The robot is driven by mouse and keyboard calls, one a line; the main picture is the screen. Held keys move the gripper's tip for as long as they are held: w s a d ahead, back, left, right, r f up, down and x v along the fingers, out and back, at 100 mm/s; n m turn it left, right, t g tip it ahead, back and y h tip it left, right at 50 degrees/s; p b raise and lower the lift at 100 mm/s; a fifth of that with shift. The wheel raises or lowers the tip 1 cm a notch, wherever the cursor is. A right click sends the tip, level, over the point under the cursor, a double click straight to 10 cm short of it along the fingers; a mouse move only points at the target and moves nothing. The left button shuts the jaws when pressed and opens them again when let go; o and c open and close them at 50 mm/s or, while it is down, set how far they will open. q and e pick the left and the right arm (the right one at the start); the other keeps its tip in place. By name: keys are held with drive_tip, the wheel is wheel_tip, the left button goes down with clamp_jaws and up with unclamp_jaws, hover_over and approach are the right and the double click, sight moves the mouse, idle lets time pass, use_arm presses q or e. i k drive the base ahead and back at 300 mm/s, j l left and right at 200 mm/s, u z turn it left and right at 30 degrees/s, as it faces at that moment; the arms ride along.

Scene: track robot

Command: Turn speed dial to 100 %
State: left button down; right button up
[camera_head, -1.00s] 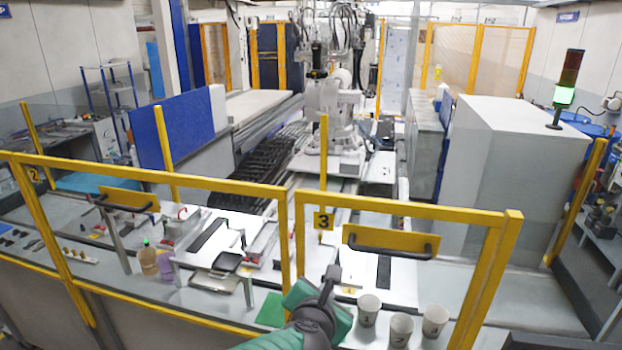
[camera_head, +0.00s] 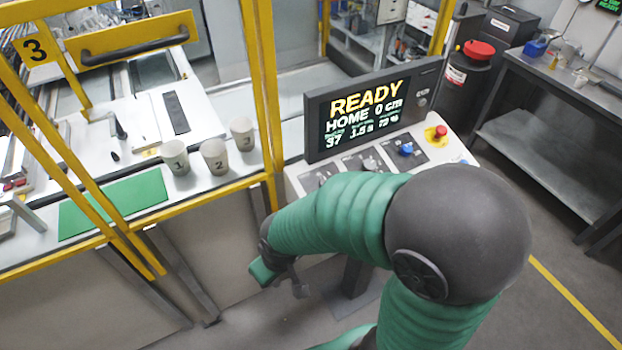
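A control panel (camera_head: 465,150) stands beyond my arm, with a dark screen (camera_head: 365,110) reading READY, HOME 0 cm, and a smaller line ending in what looks like 73 %. The labels are too small to tell which is the speed dial, and my arm hides the panel's front part. My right gripper (camera_head: 282,280) hangs low, left of and below the panel, touching no control; its finger opening is unclear. My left gripper is out of view.
A yellow-framed fence (camera_head: 262,100) stands left of the panel. Behind it are three numbered cups (camera_head: 213,157) and a green mat (camera_head: 115,203). A dark bin with a red top (camera_head: 478,52) and a metal bench (camera_head: 560,85) stand at the right.

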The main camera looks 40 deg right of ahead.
sight(406, 150)
drive_tip(key=k+z, duration=0.1)
drive_tip(key=z, duration=1.9)
